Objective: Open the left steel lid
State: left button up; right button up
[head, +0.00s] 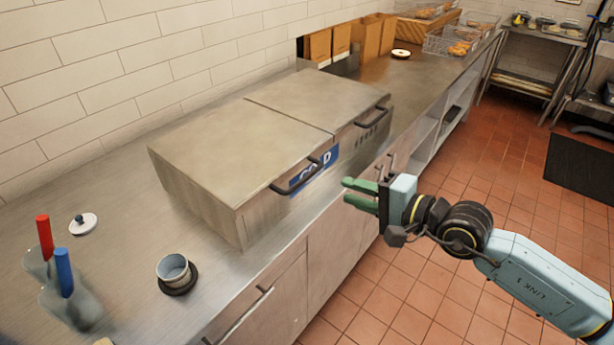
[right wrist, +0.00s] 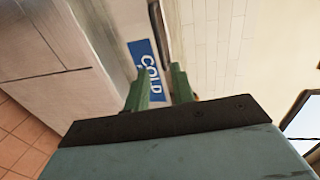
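The left steel lid (head: 235,151) lies flat and shut on the steel box on the counter. Its dark bar handle (head: 297,179) runs along the front edge, above a blue COLD label (head: 325,168). My right gripper (head: 345,191) has green fingers and is in front of the box, to the right of the handle and apart from it. In the right wrist view its fingers (right wrist: 160,85) are spread with an empty gap between them. The label (right wrist: 147,72) and the dark handle (right wrist: 159,32) show beyond the fingertips. My left gripper is not in view.
The right steel lid (head: 318,99) is also shut, with its own handle (head: 373,118). The floor in front is clear.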

aim_at(309, 178)
jog(key=x, duration=1.2)
jog(key=shift+a, duration=0.1)
grip_shut()
